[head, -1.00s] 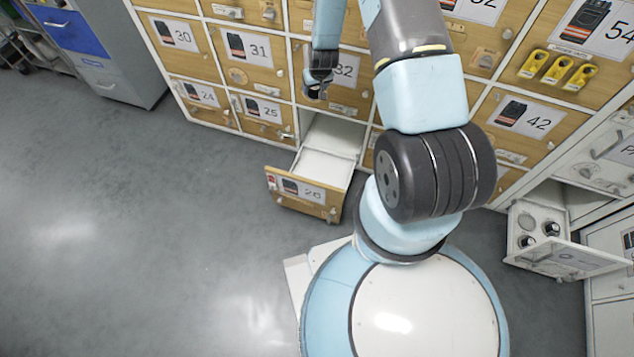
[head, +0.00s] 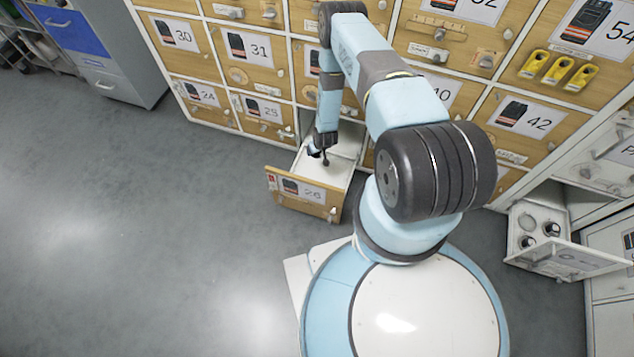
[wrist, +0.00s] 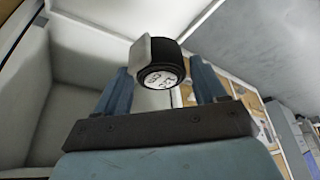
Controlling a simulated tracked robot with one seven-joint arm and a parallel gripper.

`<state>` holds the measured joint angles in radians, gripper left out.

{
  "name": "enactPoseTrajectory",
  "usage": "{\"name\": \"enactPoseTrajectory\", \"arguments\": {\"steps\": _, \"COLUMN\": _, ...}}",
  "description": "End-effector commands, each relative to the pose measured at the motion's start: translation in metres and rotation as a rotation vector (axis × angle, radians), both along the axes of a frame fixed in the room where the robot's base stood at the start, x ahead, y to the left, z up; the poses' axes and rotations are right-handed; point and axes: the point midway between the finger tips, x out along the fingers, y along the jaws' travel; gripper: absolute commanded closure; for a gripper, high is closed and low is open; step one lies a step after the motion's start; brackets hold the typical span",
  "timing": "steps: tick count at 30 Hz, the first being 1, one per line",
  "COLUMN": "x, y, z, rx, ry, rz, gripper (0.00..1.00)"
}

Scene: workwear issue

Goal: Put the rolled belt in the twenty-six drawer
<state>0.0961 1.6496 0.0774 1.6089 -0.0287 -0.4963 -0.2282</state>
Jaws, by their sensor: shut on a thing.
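The rolled belt (wrist: 160,66) is a dark roll with a pale grey outer band and a white printed face in the wrist view. My gripper (wrist: 165,88) is shut on it, with a blue finger on each side. In the head view my gripper (head: 319,154) points down over the open drawer marked 26 (head: 302,193). The drawer is pulled out, with a wooden front and a white inside, and its visible floor looks bare. The belt is too small in the head view to make out clearly.
Closed wooden drawers, such as 25 (head: 264,113) and 42 (head: 524,117), surround the open one. Another open drawer (head: 537,237) at the right holds several round items. The grey floor (head: 150,230) to the left is clear.

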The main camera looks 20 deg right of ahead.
Motion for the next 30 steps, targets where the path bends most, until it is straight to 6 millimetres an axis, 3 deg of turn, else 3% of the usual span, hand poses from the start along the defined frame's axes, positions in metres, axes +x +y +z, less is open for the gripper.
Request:
{"name": "enactPoseTrajectory", "arguments": {"steps": 1, "x": -0.010, "y": 0.001, "z": -0.018, "rx": 0.002, "ry": 0.003, "rz": 0.003, "gripper": 0.64}}
{"name": "enactPoseTrajectory", "arguments": {"steps": 6, "x": -0.030, "y": 0.003, "z": -0.056, "rx": 0.004, "ry": 0.001, "rz": 0.013, "gripper": 0.64}}
{"name": "enactPoseTrajectory", "arguments": {"steps": 13, "x": -0.043, "y": 0.005, "z": -0.079, "rx": 0.007, "ry": -0.001, "rz": 0.019, "gripper": 0.64}}
{"name": "enactPoseTrajectory", "arguments": {"steps": 24, "x": -0.044, "y": 0.005, "z": -0.131, "rx": 0.006, "ry": -0.002, "rz": 0.018, "gripper": 0.64}}
{"name": "enactPoseTrajectory", "arguments": {"steps": 30, "x": -0.044, "y": 0.005, "z": -0.142, "rx": 0.007, "ry": -0.001, "rz": 0.018, "gripper": 0.64}}
